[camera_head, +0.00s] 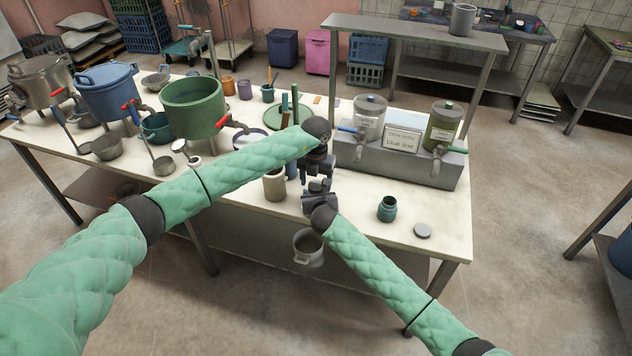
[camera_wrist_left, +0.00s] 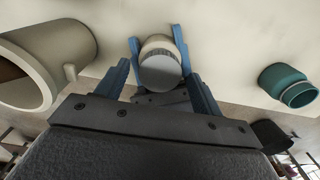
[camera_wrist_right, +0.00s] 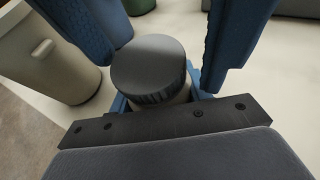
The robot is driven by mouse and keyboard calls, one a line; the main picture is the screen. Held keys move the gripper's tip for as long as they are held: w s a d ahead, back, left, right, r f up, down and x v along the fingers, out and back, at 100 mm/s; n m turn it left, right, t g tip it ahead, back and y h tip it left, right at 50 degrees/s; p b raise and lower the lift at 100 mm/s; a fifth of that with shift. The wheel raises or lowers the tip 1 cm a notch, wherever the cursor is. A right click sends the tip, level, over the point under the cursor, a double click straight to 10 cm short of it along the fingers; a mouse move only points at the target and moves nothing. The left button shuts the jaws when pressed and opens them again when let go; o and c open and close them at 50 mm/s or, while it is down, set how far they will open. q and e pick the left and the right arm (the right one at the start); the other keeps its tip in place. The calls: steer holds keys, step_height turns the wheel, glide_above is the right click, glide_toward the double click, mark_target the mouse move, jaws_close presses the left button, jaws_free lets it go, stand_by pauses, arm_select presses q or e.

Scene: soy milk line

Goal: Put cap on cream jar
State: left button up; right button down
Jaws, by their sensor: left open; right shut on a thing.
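The cream jar (camera_wrist_right: 172,100) is upright with the dark grey cap (camera_wrist_right: 150,65) on its mouth; I cannot tell if the cap is fully seated. My right gripper (camera_head: 318,188) is shut around the jar, with its blue fingers on either side in the right wrist view. My left gripper (camera_head: 318,168) is open just above, its fingers to either side of the cap and apart from it. The left wrist view shows the cap (camera_wrist_left: 160,73) and jar (camera_wrist_left: 156,42) beyond its fingers. In the head view the grippers hide the jar.
A cream container (camera_head: 275,186) stands left of the grippers, and a grey pot (camera_head: 308,247) shows at the table's front edge. A dispenser block (camera_head: 400,165) stands behind.

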arm_select(q)
steer(key=shift+r, duration=2.15)
steer(key=shift+o, duration=0.2)
steer(key=o, duration=0.5)
step_height(320, 180, up, 12)
steer(key=shift+f, duration=0.1)
arm_select(e)
steer(key=c, duration=0.6)
jaws_free()
